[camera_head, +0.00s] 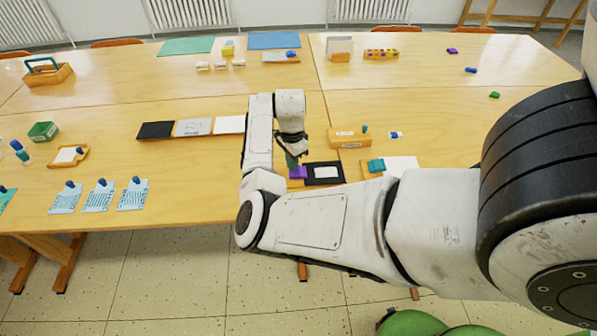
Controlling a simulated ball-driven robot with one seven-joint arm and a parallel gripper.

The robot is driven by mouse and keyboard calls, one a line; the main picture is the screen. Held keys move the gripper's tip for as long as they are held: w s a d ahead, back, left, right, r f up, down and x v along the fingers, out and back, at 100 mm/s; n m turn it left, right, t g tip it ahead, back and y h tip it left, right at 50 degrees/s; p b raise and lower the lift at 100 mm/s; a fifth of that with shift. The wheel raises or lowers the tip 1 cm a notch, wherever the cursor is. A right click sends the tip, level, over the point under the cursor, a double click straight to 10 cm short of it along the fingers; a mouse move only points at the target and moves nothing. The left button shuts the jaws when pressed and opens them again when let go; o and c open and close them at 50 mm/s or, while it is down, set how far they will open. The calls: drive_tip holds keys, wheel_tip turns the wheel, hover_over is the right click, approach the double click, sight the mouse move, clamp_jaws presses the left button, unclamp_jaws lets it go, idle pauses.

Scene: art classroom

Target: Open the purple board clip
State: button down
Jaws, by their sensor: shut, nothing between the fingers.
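The purple board clip (298,173) sits on the table at the left edge of a small dark board with a white sheet (325,172). My gripper (292,161) points down right over the clip, its fingers shut with nothing between them. Its fingertips are at or just above the clip; I cannot tell whether they touch it. The clip is small here and partly covered by my gripper, so whether it is open or closed cannot be made out.
Right of the clip are a wooden box (349,138) and a teal clip (376,166) by white paper. A row of black, grey and white sheets (193,127) lies to the left. Printed cards (99,196) lie near the front edge.

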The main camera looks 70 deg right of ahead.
drive_tip(key=shift+f+b, duration=0.6)
drive_tip(key=shift+f, duration=0.3)
idle(0.7)
drive_tip(key=shift+r, duration=0.1)
wheel_tip(320, 180, up, 7)
drive_tip(key=p, duration=0.6)
drive_tip(key=shift+p, duration=0.35)
drive_tip(key=shift+s, duration=0.1)
idle(0.3)
